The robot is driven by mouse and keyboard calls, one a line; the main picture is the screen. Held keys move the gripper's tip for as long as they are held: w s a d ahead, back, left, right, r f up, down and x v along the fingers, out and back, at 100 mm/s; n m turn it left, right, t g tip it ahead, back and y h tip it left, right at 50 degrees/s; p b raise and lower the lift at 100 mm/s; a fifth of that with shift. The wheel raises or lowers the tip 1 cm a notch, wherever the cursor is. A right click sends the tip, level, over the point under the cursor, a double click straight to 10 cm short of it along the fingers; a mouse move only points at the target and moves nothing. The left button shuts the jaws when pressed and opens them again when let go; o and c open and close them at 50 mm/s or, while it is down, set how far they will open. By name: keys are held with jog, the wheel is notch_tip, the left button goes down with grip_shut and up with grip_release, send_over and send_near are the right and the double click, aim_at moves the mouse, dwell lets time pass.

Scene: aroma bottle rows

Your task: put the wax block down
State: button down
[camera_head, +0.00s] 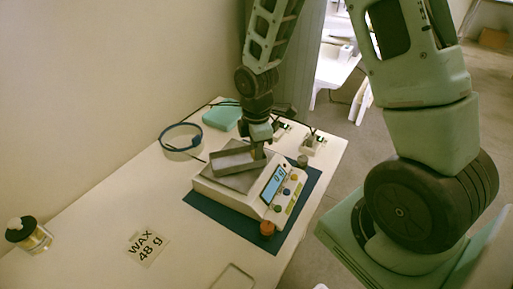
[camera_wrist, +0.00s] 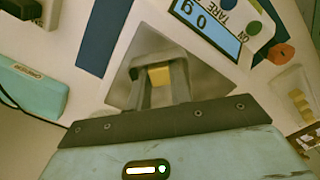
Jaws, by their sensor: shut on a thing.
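The wax block is a small yellow piece (camera_wrist: 160,76) between the fingertips of my gripper (camera_wrist: 158,92) in the wrist view. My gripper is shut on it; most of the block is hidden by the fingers. In the head view my gripper (camera_head: 257,150) points down over the grey metal pan (camera_head: 235,160) of a white scale (camera_head: 219,195). The pan also shows under the fingers in the wrist view (camera_wrist: 205,75). The scale's display (camera_head: 272,183) seems to read 0 g. I cannot tell whether the block touches the pan.
The scale stands on a dark blue mat (camera_head: 222,216), with an orange knob (camera_head: 267,228) at its front corner. The table's front left is mostly clear.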

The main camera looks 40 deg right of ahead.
jog(key=c, duration=1.5)
grip_release()
jog(key=shift+c, duration=0.2)
notch_tip(320, 180, up, 11)
jog(key=p, duration=0.1)
jog(key=s+a+r+m, duration=0.2)
jog(key=s+a+m, duration=0.1)
jog(key=s+a, duration=0.6)
jog(key=s+a+r+m, duration=0.2)
jog(key=s+a+m, duration=0.1)
jog(key=s+a, duration=0.6)
jog(key=shift+s+r+m+y, duration=0.3)
jog(key=shift+s+r+m, duration=0.1)
jog(key=shift+s, duration=0.55)
jog(key=shift+a, duration=0.1)
